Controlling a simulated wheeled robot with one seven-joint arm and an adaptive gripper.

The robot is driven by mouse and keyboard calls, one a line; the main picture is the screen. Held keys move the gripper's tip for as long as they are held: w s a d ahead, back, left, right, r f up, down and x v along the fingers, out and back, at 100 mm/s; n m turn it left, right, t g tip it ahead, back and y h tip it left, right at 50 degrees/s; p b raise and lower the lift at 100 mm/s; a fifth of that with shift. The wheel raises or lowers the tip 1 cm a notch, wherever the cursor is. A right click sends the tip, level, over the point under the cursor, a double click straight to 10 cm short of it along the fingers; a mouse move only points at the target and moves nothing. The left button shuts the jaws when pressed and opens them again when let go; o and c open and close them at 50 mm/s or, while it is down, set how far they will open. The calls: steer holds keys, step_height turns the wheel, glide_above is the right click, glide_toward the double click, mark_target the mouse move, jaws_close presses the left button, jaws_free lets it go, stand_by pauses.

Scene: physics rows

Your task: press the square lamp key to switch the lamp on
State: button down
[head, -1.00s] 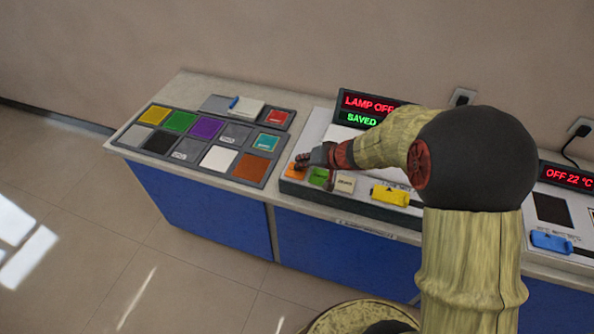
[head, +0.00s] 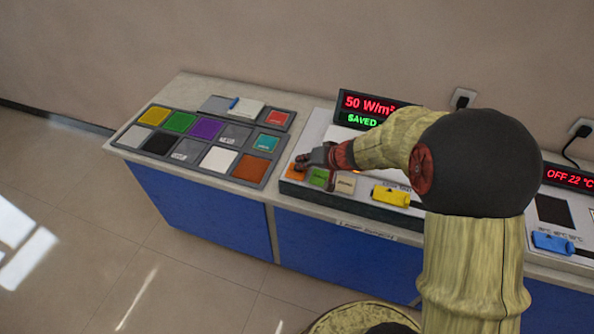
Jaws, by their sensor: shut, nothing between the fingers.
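The lamp panel (head: 376,211) is a pale-topped box on the bench. Its front row has an orange square key (head: 296,173), a green key (head: 319,178) and a cream key (head: 344,184); their labels are too small to read. Its display (head: 368,104) reads "50 W/m²" in red, with "SAVED" in green below. My gripper (head: 302,163) is shut and empty, its tips at the orange key's back edge. I cannot tell whether they touch it. My arm hides the panel's middle.
A yellow slider knob (head: 390,196) sits right of the keys. A tray of coloured tiles (head: 204,144) lies to the left. A second panel with a blue knob (head: 551,242) and a display (head: 568,177) reading "OFF 22 °C" stands at the right.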

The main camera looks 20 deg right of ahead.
steer(key=shift+r, duration=0.7)
steer(key=shift+r, duration=0.1)
step_height(320, 180, up, 6)
steer(key=p, duration=0.3)
stand_by(0.5)
